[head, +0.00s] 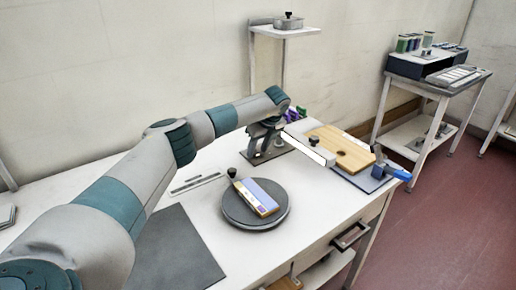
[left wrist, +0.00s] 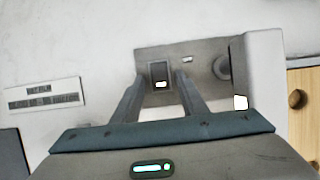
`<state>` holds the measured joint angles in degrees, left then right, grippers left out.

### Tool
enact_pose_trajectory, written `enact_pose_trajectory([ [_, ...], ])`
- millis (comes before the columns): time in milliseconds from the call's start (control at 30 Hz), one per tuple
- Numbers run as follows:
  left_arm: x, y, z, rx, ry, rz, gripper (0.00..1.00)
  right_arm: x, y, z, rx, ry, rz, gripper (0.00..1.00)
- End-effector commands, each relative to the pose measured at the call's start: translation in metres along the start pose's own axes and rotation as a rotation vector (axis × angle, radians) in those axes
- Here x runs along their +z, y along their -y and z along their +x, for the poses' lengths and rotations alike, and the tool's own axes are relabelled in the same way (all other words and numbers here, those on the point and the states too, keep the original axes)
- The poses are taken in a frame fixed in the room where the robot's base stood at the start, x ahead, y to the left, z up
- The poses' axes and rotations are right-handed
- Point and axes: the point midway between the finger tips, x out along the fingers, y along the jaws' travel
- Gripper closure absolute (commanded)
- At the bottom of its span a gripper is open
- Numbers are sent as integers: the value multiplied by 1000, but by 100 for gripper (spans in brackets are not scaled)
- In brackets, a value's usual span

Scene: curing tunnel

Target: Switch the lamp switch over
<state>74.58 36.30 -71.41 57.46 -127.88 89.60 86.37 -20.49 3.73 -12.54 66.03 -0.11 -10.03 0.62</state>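The lamp switch (left wrist: 159,70) is a small dark rocker with a pale mark near its lower end, on a grey plate (left wrist: 205,92) in the left wrist view. My left gripper (left wrist: 159,80) is over it, its two fingers apart on either side of the switch with nothing held. I cannot tell whether they touch the plate. In the head view my left gripper (head: 264,138) points down at the grey plate (head: 279,147), and it hides the switch. A white lamp bar (head: 308,149) extends from beside the plate. My right gripper is not in view.
A round dark turntable (head: 240,215) holds a purple and cream block (head: 256,197). A wooden board (head: 340,149) lies right of the lamp bar, with a blue-handled tool (head: 398,174) beside it. A dark mat (head: 175,250) lies at the front left.

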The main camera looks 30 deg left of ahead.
Motion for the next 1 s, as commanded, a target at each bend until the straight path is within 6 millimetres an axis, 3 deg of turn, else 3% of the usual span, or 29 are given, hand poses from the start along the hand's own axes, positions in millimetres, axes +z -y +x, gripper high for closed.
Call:
enact_pose_trajectory([
  [233, 0, 0, 0, 0, 0, 0, 61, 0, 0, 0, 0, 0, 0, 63],
  [400, 0, 0, 0, 0, 0, 0, 100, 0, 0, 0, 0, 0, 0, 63],
  [667, 1, 0, 1, 3, -23, -3, 100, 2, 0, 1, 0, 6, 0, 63],
  [1000, 8, 0, 2, 4, -195, -5, 100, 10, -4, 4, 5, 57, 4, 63],
])
